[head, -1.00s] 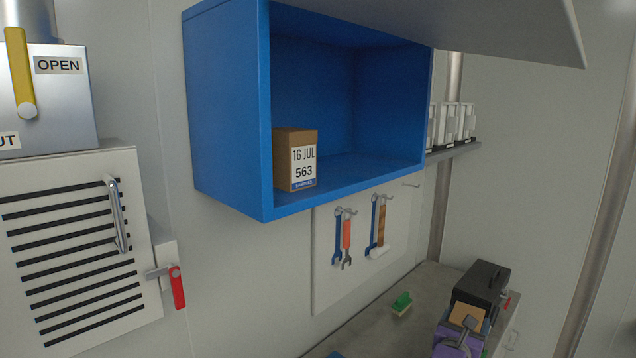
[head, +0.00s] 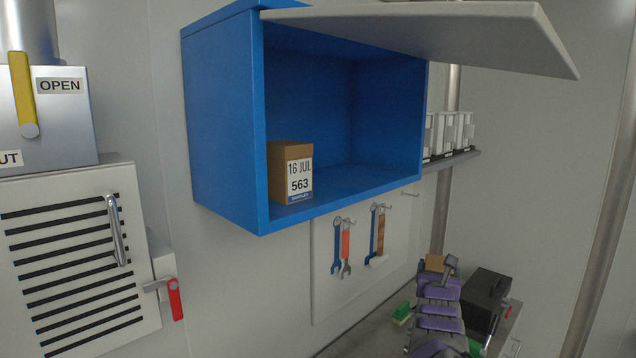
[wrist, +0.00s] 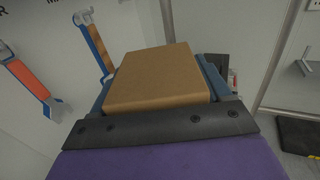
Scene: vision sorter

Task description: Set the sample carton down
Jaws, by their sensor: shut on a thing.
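My gripper (head: 449,267) is shut on a plain brown carton (head: 434,262) at the lower right of the head view, in the air above the bench. The held carton fills the middle of the wrist view (wrist: 158,77); no label shows on the face seen there. Another brown carton (head: 291,172), labelled "16 JUL 563", stands upright at the near left end of an open blue wall cabinet (head: 222,125). The cabinet floor to its right is bare. My gripper is below and right of the cabinet, apart from it.
The cabinet's raised grey flap (head: 450,35) juts out over its opening. Wrenches and other tools (head: 342,250) hang below it. A black case (head: 487,295) and a green brush (head: 402,313) are on the bench. A shelf (head: 452,157) holds white containers.

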